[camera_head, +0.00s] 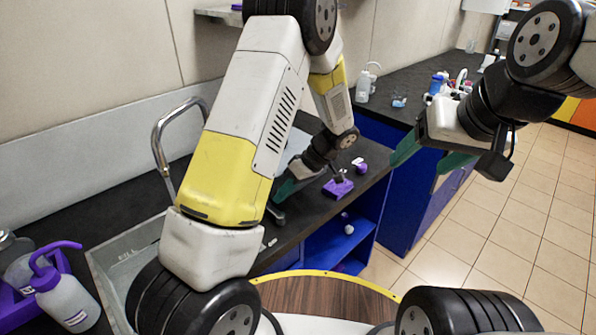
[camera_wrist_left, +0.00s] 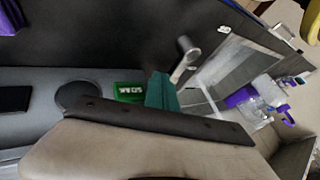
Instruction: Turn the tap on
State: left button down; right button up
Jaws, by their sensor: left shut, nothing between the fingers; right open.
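The tap's curved chrome spout (camera_head: 160,137) rises at the left, by the sink (camera_head: 128,252). My left arm hides part of the area between them and the middle of the counter. My left gripper (camera_head: 280,194) is shut and empty, low over the counter. In the left wrist view its green fingertips (camera_wrist_left: 161,92) are together, beside a grey metal piece with a round end (camera_wrist_left: 186,57), which looks like part of the tap. I cannot tell whether they touch. My right gripper (camera_head: 415,174) is open and empty, in the air beyond the counter edge.
A purple block (camera_head: 338,189) sits on the dark counter right of my left gripper. A purple-capped bottle (camera_head: 68,302) stands at the lower left. Blue shelves (camera_head: 345,238) are under the counter. Bottles stand on the far counter; the tiled floor (camera_head: 500,245) is clear.

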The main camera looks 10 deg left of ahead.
pick_arm(q)
jog(key=shift+s+a+f, duration=0.1)
jog(key=shift+a+f, duration=0.25)
jog(key=shift+f, duration=0.15)
jog(key=shift+s+a+n, duration=0.4)
